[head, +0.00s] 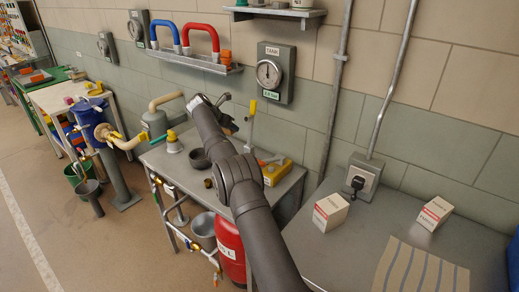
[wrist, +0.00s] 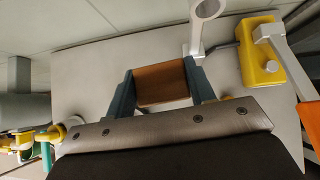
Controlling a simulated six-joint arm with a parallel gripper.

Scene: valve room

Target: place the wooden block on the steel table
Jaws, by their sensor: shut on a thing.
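The wooden block (wrist: 162,86) is brown and sits between the two fingers of my gripper (wrist: 160,68) in the wrist view. My gripper is shut on it, with a finger against each side. The grey steel table (wrist: 85,65) lies beyond the block in the wrist view; whether the block touches it I cannot tell. In the head view the steel table (head: 158,162) stands against the wall, and my gripper (head: 229,123) is over its back part. My arm covers part of the table there, and the block cannot be made out.
A yellow box (wrist: 262,58) with a lever stands on the table right of my gripper, and a pale post with a ring (wrist: 206,10) stands just beyond. A wall gauge (head: 270,73) hangs above.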

